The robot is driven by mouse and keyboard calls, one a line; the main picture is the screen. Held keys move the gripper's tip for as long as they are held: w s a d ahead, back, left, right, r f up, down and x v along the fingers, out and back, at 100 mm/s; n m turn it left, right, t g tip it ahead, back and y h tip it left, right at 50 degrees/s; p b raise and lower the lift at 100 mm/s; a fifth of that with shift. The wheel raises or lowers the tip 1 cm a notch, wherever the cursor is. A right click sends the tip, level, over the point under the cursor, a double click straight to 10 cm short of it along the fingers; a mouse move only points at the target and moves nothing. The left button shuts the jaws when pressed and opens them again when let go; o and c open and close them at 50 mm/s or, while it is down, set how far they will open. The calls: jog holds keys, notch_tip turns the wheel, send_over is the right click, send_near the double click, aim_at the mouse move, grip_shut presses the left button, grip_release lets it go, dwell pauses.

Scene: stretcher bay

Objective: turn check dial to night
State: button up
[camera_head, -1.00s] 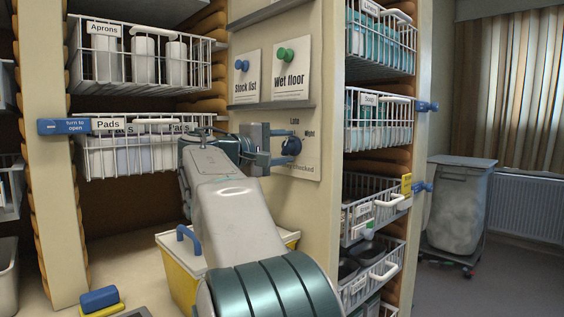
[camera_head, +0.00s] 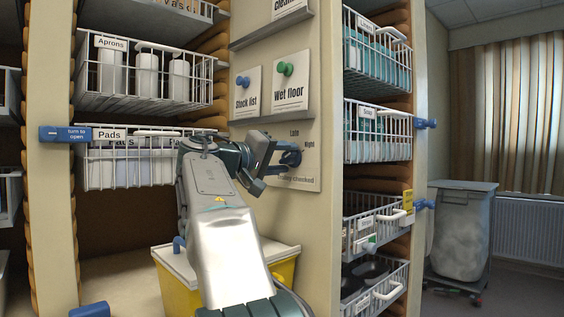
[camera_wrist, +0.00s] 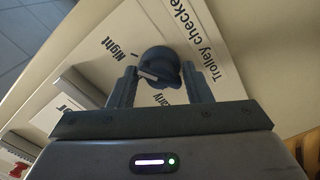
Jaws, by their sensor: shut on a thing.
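The check dial is a dark blue-grey knob (camera_head: 291,158) on a white panel (camera_head: 306,172) on the wall between the shelf bays. In the head view "Late" shows above it, "Night" to its upper right, and "checked" below. My gripper (camera_head: 282,158) reaches it from the left, and its fingers are shut on the knob. In the wrist view the knob (camera_wrist: 158,66) sits between the two fingers (camera_wrist: 160,88), with a pale pointer mark aimed to the left, toward the side where "Night" is printed. The fingers hide part of the lettering.
Above the panel, a ledge holds "Stock list" (camera_head: 248,95) and "Wet floor" (camera_head: 291,86) cards with knobs. Wire baskets stand left (camera_head: 140,80) and right (camera_head: 378,132). A yellow bin with a pale lid (camera_head: 283,270) is below my arm.

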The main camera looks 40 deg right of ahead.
dwell(0.3)
jog(key=o, duration=1)
jog(key=shift+a, duration=0.1)
jog(key=a, duration=0.9)
jog(key=s+a, duration=0.1)
jog(key=a, duration=0.3)
jog(key=shift+a, duration=0.35)
